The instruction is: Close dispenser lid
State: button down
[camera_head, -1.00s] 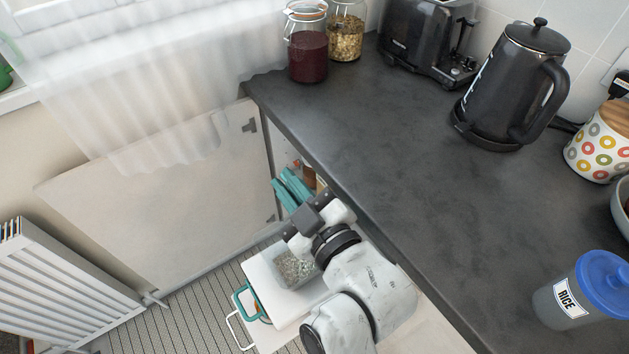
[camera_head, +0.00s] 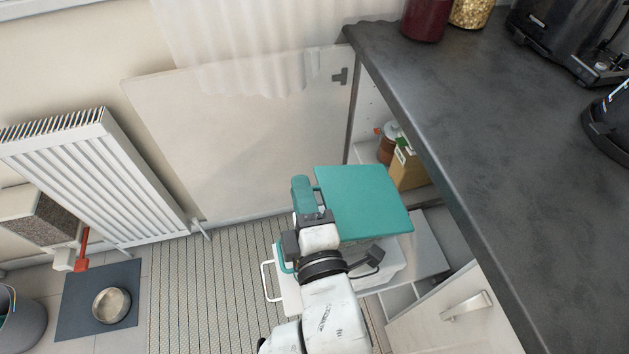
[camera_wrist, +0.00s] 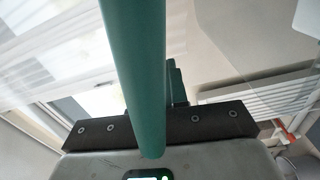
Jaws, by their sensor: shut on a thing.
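The teal dispenser lid (camera_head: 364,202) shows as a broad flat panel above the dispenser, with a rounded teal bar (camera_head: 302,192) along its left side. My gripper (camera_head: 312,219) is at the lid's lower left and is shut on the teal bar. In the wrist view this bar (camera_wrist: 136,70) runs through my gripper (camera_wrist: 155,120). Under the lid, part of the dispenser body (camera_head: 362,253) shows, mostly hidden by the lid and my arm. I cannot tell whether the lid touches its rim.
The dark counter (camera_head: 450,130) overhangs on the right, close to the lid. The open cabinet holds a box (camera_head: 406,168) and a jar (camera_head: 386,148) behind the lid. A white door panel (camera_head: 235,140) stands behind. A radiator (camera_head: 90,175) and bowl (camera_head: 111,305) are at left; the slatted floor is clear.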

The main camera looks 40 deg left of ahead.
jog(key=shift+s+a+f+n+b, duration=0.15)
jog(key=shift+f+n+b, duration=0.1)
jog(key=shift+f+n, duration=0.75)
jog(key=shift+s+a+f+n+b, duration=0.2)
jog(key=shift+f+n, duration=0.4)
jog(key=shift+f, duration=0.75)
jog(key=shift+d, duration=0.15)
jog(key=c, duration=1.2)
grip_release()
jog(key=p+v, duration=0.1)
jog(key=v, duration=0.9)
jog(key=shift+s+d+f, duration=0.1)
jog(key=shift+s+d, duration=0.1)
jog(key=shift+d, duration=0.1)
